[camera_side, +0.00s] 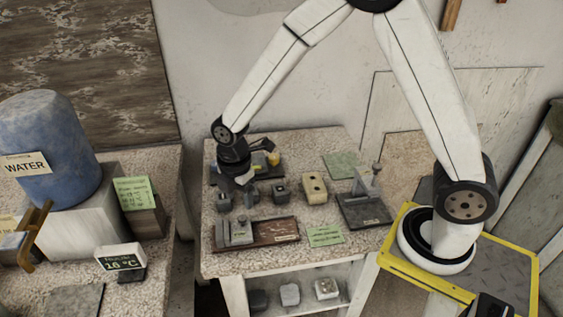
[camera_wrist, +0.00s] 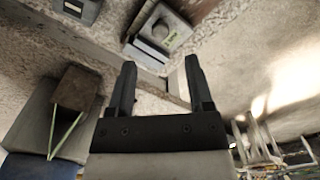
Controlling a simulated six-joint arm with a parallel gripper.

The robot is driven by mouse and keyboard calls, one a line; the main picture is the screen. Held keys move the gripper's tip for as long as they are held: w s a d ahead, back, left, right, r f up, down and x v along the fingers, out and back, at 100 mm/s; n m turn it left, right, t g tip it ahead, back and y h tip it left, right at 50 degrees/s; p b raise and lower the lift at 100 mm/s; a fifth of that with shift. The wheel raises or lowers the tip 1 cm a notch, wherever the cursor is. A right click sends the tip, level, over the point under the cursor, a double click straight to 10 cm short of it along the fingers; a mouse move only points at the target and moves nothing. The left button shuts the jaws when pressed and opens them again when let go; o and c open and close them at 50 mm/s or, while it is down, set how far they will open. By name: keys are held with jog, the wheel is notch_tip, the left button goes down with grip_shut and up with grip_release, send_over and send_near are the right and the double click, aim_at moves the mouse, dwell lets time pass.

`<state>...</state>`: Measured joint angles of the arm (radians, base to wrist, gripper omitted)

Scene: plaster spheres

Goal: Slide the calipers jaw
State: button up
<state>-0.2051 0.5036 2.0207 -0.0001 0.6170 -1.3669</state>
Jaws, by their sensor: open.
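A red-brown board (camera_side: 275,230) lies at the front of the work table, with a grey metal piece (camera_side: 236,233) at its left end. This may be the calipers with their jaw, but the picture is too small to be sure. My gripper (camera_side: 245,182) hangs above the table's left part, behind the board and apart from the grey piece. In the wrist view my gripper (camera_wrist: 160,70) is open, with two dark fingers spread and nothing between them. A grey block with a round knob (camera_wrist: 160,32) lies beyond the fingertips; I cannot tell which item it is.
Small dark blocks (camera_side: 280,190) and a beige block (camera_side: 314,187) stand near my gripper. A dark plate with an upright grey device (camera_side: 365,205) is at right. A green note (camera_side: 325,235) lies in front. A side bench holds a blue water barrel (camera_side: 42,145).

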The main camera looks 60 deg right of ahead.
aim_at(242, 217)
jog(key=shift+f, duration=3.2)
grip_shut()
